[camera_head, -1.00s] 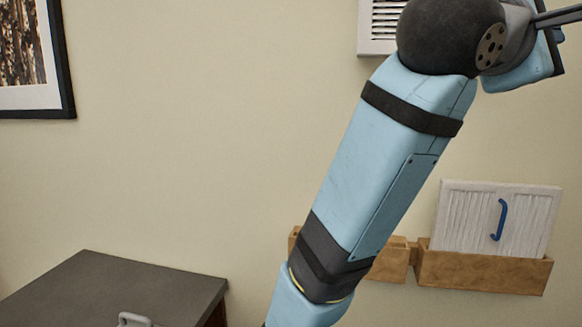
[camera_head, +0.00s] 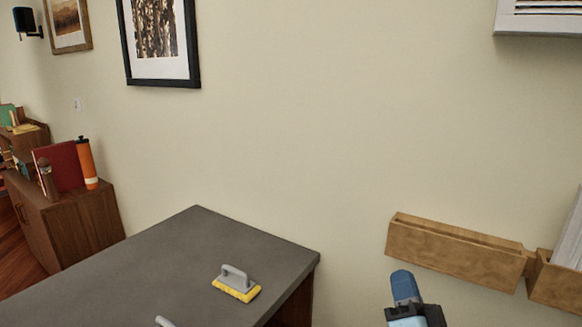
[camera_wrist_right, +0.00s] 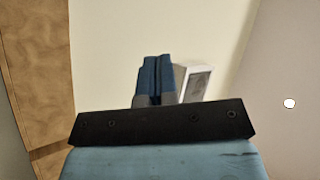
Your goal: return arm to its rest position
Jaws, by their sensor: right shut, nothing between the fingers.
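My right gripper (camera_head: 404,287) shows low in the head view, to the right of the grey tabletop and in front of the wall. Its blue fingertips lie together. In the right wrist view the two blue fingers (camera_wrist_right: 156,78) stand side by side, shut and empty, beyond the black gripper body. Most of my right arm is out of the head view. My left gripper is in no view.
A dark grey tabletop (camera_head: 150,275) holds a grey-handled yellow scrubber (camera_head: 237,284). A wooden wall holder (camera_head: 455,252) is at right. A wooden cabinet (camera_head: 78,228) with a red book (camera_head: 60,166) and orange bottle (camera_head: 87,163) stands at left.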

